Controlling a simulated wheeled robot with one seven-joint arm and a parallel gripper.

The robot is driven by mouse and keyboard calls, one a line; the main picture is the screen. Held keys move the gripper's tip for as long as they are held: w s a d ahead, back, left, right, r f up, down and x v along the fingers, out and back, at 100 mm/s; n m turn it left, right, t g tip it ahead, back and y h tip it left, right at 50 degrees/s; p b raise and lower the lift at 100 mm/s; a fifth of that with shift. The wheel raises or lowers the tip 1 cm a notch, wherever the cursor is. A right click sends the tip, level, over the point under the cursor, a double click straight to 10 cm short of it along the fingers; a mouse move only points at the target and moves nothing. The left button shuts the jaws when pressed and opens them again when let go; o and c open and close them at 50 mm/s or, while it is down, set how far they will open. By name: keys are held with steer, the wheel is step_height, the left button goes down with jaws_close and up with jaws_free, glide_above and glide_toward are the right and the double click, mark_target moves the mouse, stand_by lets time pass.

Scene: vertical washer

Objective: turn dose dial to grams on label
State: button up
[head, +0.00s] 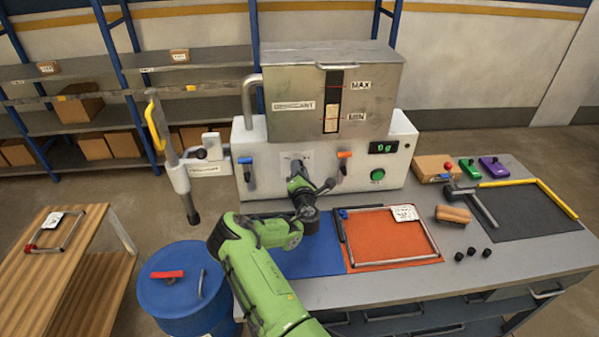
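The dosing machine (262,150) stands at the back of the workbench, with a metal detergent hopper (290,115) on top. Its small green display (383,148) appears to read "0 g". The dose dial cannot be made out; my gripper and wrist cover the middle of the front panel. My gripper (297,166) is up against or very close to a pale plate there; contact cannot be told. Its fingers are too small and hidden to judge. A white label (405,213) lies at the top right of the framed orange mat (385,240); its writing is too small to read.
A blue-handled valve (246,161), an orange-handled valve (345,156) and a green button (377,175) flank my gripper. A brush (453,214), a hammer (482,207) and several black knobs (472,253) lie to the right. A blue drum (183,295) stands front left.

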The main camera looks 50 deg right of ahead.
steer(key=shift+o, duration=0.4)
steer(key=shift+s+a+f, duration=0.1)
steer(key=b+v, duration=1.5)
steer(key=b, duration=0.3)
steer(key=shift+s+a+b, duration=0.15)
steer(key=shift+s+b, duration=0.05)
steer(key=shift+b, duration=0.1)
